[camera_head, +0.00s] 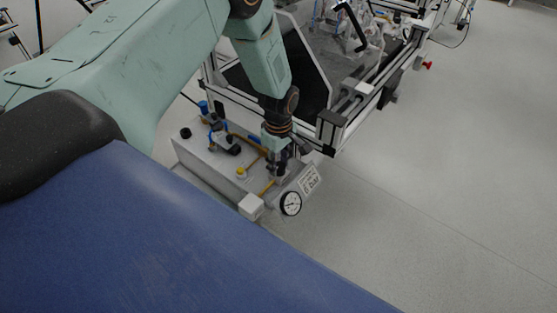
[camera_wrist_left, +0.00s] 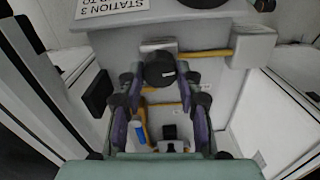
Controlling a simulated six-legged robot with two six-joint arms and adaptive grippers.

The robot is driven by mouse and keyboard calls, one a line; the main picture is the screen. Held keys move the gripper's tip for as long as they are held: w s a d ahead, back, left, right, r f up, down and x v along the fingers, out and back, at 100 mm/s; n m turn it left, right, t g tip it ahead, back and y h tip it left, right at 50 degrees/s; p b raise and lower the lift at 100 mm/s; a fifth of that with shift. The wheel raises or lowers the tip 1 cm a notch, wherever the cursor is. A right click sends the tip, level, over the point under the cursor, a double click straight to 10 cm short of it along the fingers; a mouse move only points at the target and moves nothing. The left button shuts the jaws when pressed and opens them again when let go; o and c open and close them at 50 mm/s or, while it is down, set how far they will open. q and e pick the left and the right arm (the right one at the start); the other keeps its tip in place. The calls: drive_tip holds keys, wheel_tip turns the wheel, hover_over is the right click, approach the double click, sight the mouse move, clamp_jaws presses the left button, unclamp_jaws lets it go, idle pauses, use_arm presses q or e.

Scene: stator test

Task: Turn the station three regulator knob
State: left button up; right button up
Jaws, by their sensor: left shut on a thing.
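The station three regulator knob (camera_wrist_left: 160,70) is a dark round cap on a grey block, seen from above in the left wrist view. My left gripper (camera_head: 277,171) comes down onto the right end of the grey station panel (camera_head: 200,157) in the head view. In the left wrist view its two fingers (camera_wrist_left: 160,88) stand on either side of the knob and are shut on it. In the head view the knob is mostly hidden by the gripper. A white label (camera_wrist_left: 112,6) reading "STATION 3" lies beside it. My right gripper is in neither view.
A round white gauge (camera_head: 291,203) and a white block (camera_head: 250,207) sit at the panel's front end. Brass-coloured pipes, a yellow knob (camera_head: 241,172) and a blue cap (camera_head: 203,106) are on the panel. A framed machine (camera_head: 332,125) stands close behind. Floor to the right is clear.

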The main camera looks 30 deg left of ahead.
use_arm(q)
drive_tip(key=m, duration=0.2)
drive_tip(key=shift+m, duration=0.4)
drive_tip(key=m, duration=0.3)
drive_tip(key=shift+m, duration=0.3)
drive_tip(key=m, duration=0.3)
drive_tip(key=shift+f, duration=0.1)
drive_tip(key=shift+m+b, duration=0.4)
drive_tip(key=shift+m, duration=1.4)
drive_tip(key=shift+s+m, duration=0.1)
drive_tip(key=shift+m, duration=0.2)
drive_tip(key=o, duration=1.2)
drive_tip(key=shift+c, duration=0.2)
